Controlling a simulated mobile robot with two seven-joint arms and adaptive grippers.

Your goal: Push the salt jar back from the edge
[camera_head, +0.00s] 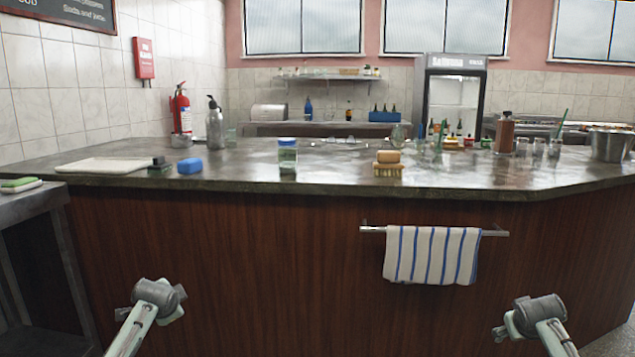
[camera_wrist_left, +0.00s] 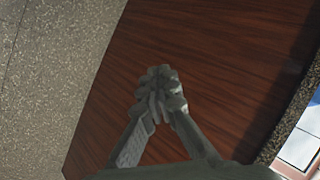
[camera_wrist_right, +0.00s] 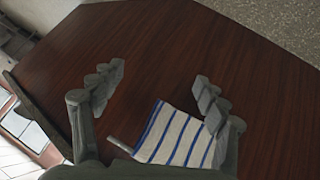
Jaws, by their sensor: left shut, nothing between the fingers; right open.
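A clear jar with a blue lid (camera_head: 288,155), which looks like the salt jar, stands upright near the front edge of the dark counter (camera_head: 235,181). My left gripper (camera_wrist_left: 160,82) is shut and empty in the left wrist view, in front of the brown wood panel. My right gripper (camera_wrist_right: 160,80) is open and empty in the right wrist view, with the panel and striped towel behind it. In the head view both arms are low in front of the counter, well below the jar and apart from it. The jar shows in neither wrist view.
A blue block (camera_head: 190,166) lies left of the jar; a brush with a tan block (camera_head: 387,163) stands to its right. A striped towel (camera_head: 432,255) hangs on a rail (camera_head: 372,229) below the counter edge. The counter behind the jar looks mostly clear.

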